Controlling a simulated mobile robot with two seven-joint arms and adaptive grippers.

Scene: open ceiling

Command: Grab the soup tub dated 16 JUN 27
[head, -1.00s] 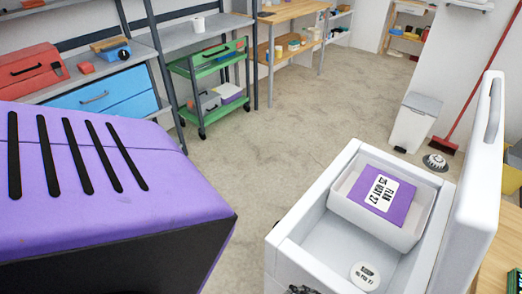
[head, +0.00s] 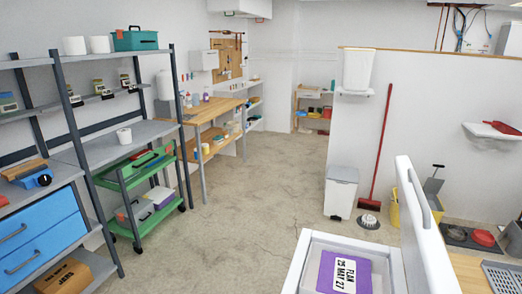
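No tub dated 16 JUN 27 can be made out. A tub with a purple lid (head: 363,281) shows at the bottom edge, inside an open white chest (head: 301,258). Its white label appears to read FLAN, 25 MAY 27. The chest's white lid (head: 421,225) stands raised on the right. The rest of the chest's inside lies below the picture edge and is hidden. Neither of my grippers is in view.
A shelf rack (head: 114,160) with blue drawers (head: 35,245) stands at left, with a green trolley (head: 130,180) beside it. A white bin (head: 341,192) and red broom (head: 381,150) stand behind the chest. The concrete floor (head: 240,225) between is clear.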

